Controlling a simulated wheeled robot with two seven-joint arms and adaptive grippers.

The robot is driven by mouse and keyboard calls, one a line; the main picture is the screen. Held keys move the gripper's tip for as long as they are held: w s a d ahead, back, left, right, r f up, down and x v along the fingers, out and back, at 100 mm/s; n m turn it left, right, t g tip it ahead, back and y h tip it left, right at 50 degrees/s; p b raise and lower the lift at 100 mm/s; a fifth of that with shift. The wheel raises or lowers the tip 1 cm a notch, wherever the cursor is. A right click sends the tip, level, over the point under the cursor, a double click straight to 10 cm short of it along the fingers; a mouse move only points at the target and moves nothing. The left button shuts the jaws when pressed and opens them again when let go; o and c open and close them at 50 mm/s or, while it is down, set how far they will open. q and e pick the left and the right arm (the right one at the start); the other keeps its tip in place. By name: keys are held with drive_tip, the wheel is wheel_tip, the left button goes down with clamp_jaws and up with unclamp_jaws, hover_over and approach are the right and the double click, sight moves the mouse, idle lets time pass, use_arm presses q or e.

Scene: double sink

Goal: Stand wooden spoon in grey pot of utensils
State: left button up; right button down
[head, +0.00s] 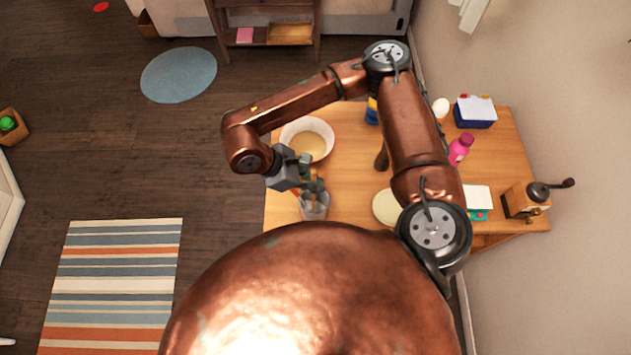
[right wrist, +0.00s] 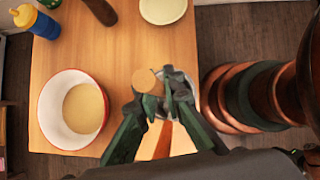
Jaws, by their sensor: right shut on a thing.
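The grey pot (head: 315,210) stands near the table's front left corner in the head view. My right gripper (head: 312,184) is just above it, overlapping its rim in the picture. In the right wrist view the gripper (right wrist: 162,98) is shut on the wooden spoon, whose round tan end (right wrist: 143,80) shows at the fingertips. The fingers hide most of the spoon and pot, so I cannot tell how deep the spoon sits. An orange-brown handle (right wrist: 163,140) shows between the fingers. My left gripper is out of view.
A white bowl with a red rim (right wrist: 72,110) stands close beside the gripper. A pale green plate (right wrist: 163,8), a pink bottle (head: 461,149), a coffee grinder (head: 525,201) and a blue box (head: 475,111) are on the wooden table (head: 350,150). A wall borders the right side.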

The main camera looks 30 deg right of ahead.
drive_tip(key=c, duration=2)
unclamp_jaws()
drive_tip(key=shift+o, duration=0.2)
drive_tip(key=v, duration=1.2)
